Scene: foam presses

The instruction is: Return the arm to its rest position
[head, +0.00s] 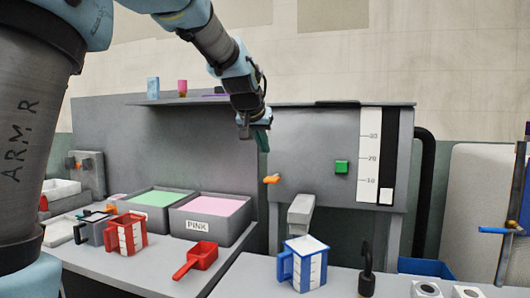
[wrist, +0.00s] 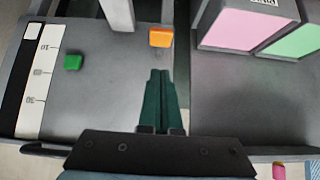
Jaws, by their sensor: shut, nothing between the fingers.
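My gripper (head: 259,138) hangs from my arm in front of the grey back panel, above the counter and left of the press panel. In the wrist view my gripper (wrist: 160,76) has its two dark green fingers shut together, with nothing between them. The orange knob (head: 272,179) on the press panel is just below and right of my gripper in the head view; it also shows beyond the fingertips in the wrist view (wrist: 160,38). The fingers appear apart from it. The green button (head: 341,167) is farther right on the panel.
Pink (head: 212,206) and green (head: 153,198) bins stand on the counter. A red scoop (head: 197,259), a red jug (head: 125,233) and a blue-and-white jug (head: 303,265) stand in front. A shelf (head: 190,99) holds small items at the back. The air around my gripper looks free.

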